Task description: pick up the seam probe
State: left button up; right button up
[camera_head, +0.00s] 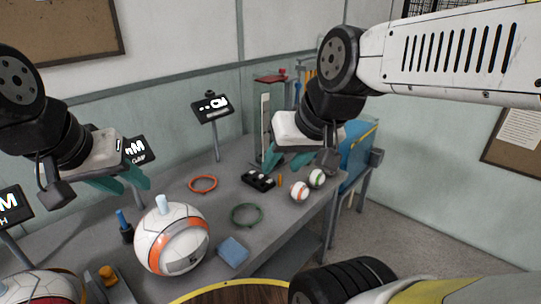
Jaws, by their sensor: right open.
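I cannot tell for sure which thing is the seam probe. A blue-handled tool (121,218) stands upright in a small black holder (127,234) left of the large white-and-orange ball (172,238). A pale blue cylinder (163,205) sticks up at the top of that ball. A small orange stick (280,180) stands between a black block (258,180) and two small balls. My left gripper (128,181) hangs with teal fingers apart and empty above the table's back left. My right gripper (297,160) is open and empty above the black block.
The grey table (222,213) carries an orange ring (203,184), a green ring (246,214) and a blue sponge-like block (233,249). A red-and-white ball (42,288) sits front left. Small balls (299,191) lie near the right edge. Display stands (211,108) line the back.

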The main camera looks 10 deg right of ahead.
aim_at(120, 215)
jog(key=j+u, duration=0.4)
jog(key=k+j+u, duration=0.1)
jog(key=j+u, duration=0.15)
jog(key=u, duration=0.2)
jog(key=j+u, duration=0.4)
jog(key=i+l, duration=0.05)
